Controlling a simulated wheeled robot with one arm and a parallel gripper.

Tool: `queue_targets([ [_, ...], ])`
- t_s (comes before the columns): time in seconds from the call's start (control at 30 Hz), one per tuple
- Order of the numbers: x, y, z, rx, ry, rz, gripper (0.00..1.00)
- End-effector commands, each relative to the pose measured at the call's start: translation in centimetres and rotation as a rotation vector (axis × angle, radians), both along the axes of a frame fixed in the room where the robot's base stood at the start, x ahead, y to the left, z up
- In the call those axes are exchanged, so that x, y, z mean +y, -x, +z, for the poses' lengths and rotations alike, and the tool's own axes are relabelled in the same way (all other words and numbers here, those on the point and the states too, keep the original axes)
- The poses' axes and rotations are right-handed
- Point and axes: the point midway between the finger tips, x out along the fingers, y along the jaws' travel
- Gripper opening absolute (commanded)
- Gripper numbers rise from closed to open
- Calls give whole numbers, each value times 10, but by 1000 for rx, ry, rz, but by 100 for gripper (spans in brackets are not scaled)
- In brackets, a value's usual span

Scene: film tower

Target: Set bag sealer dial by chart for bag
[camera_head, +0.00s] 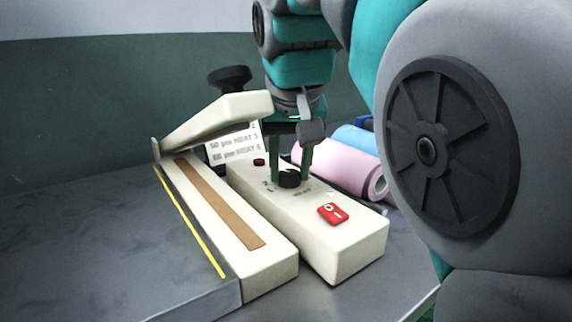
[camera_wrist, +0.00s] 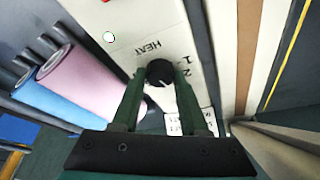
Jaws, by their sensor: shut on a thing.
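The cream bag sealer (camera_head: 352,238) stands on the metal table. Its small black dial (camera_head: 289,180) sits on the control box. My gripper (camera_head: 290,178) points down with its two fingers on either side of the dial, shut on it. The wrist view also shows the dial (camera_wrist: 160,72) between the fingers, beside the word HEAT and the numerals 1 and 2.
The sealer's lever arm (camera_head: 215,118) is raised over the brown sealing strip (camera_head: 212,202). A red rocker switch (camera_head: 332,213) and a small dark red button (camera_head: 259,162) are on the box. Pink (camera_head: 340,170) and blue (camera_head: 356,141) film rolls lie behind. The table's left is clear.

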Motion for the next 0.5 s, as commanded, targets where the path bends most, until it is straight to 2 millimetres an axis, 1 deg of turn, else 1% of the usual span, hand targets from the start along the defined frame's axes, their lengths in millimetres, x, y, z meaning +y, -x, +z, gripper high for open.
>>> queue_targets([
  [0.2, 0, 0, 0, 2, 2, -66, 0],
  [0.5, 1, 0, -1, 2, 1, -87, 0],
])
